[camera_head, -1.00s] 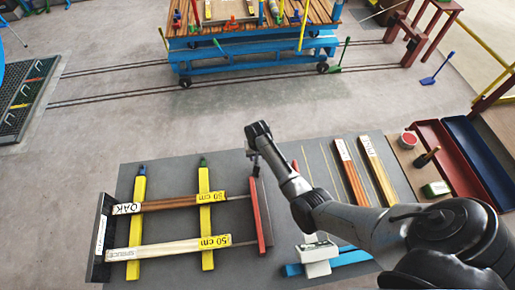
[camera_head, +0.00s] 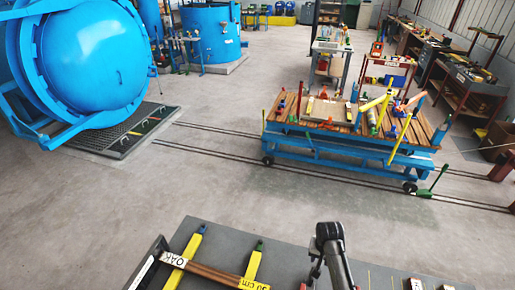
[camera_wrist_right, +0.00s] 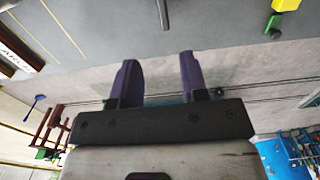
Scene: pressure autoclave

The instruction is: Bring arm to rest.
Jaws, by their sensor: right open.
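My right arm (camera_head: 335,258) rises from the bottom edge of the head view, its end over the far edge of the grey worktable (camera_head: 222,238). In the right wrist view my right gripper (camera_wrist_right: 158,75) has two dark purple fingers spread apart, with nothing between them. Grey tabletop and bare floor show beyond the fingertips. In the head view the gripper's fingers are too small and partly hidden to make out. My left gripper is in no view.
On the table lie yellow bars (camera_head: 254,262) and a wooden bar labelled OAK (camera_head: 205,270). A blue trolley (camera_head: 330,150) with loaded slats stands on floor rails beyond. A large blue autoclave (camera_head: 85,55) is at upper left. Floor between is clear.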

